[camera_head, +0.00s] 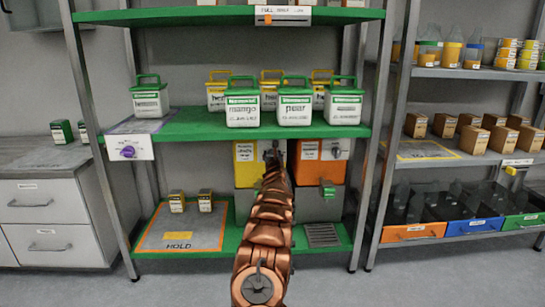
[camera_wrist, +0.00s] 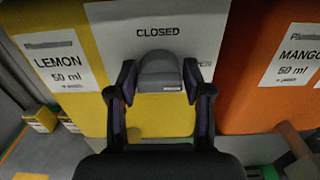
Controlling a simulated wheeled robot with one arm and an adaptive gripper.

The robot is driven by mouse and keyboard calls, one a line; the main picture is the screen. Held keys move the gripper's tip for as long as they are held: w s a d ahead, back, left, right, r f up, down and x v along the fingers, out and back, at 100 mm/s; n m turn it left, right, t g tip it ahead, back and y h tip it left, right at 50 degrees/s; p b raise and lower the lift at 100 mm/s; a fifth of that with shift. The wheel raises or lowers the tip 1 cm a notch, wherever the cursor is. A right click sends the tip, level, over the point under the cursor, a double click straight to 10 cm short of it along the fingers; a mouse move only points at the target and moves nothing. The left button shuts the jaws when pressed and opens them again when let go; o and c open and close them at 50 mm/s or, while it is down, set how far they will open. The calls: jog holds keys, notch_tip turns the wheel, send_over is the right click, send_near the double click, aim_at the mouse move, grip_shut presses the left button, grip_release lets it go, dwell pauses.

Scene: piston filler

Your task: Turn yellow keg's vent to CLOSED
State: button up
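The yellow keg (camera_head: 246,172) stands on the lower green shelf, and its front with the LEMON 50 ml label (camera_wrist: 62,70) fills the left and middle of the wrist view. Its white vent plate (camera_wrist: 112,32) reads CLOSED at the top; lettering at the right, ending in "EN", is partly hidden by a finger. The grey vent knob (camera_wrist: 160,68) sits below the word CLOSED. In the head view my arm hides much of the keg's front.
An orange keg (camera_head: 309,173) labelled MANGO stands close on the right. The green shelf (camera_head: 200,127) above carries several white containers. A HOLD mat (camera_head: 160,232) with two small boxes lies to the left, and a grate (camera_head: 322,235) lies to the right.

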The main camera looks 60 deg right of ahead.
jog(key=c, duration=0.7)
jog(key=shift+o, duration=0.2)
jog(key=shift+w+n, duration=0.1)
jog(key=shift+n, duration=0.2)
jog(key=n, duration=0.2)
jog(key=shift+n+p, duration=0.4)
jog(key=n, duration=0.5)
jog(key=shift+a, duration=0.1)
jog(key=shift+f+n+b, duration=0.2)
jog(key=shift+n+b, duration=0.1)
jog(key=shift+n, duration=0.8)
jog(key=n, duration=0.2)
jog(key=shift+w+r+n, duration=0.1)
jog(key=shift+n, duration=0.2)
jog(key=n, duration=0.4)
jog(key=shift+n+b, duration=0.35)
jog(key=shift+n, duration=0.05)
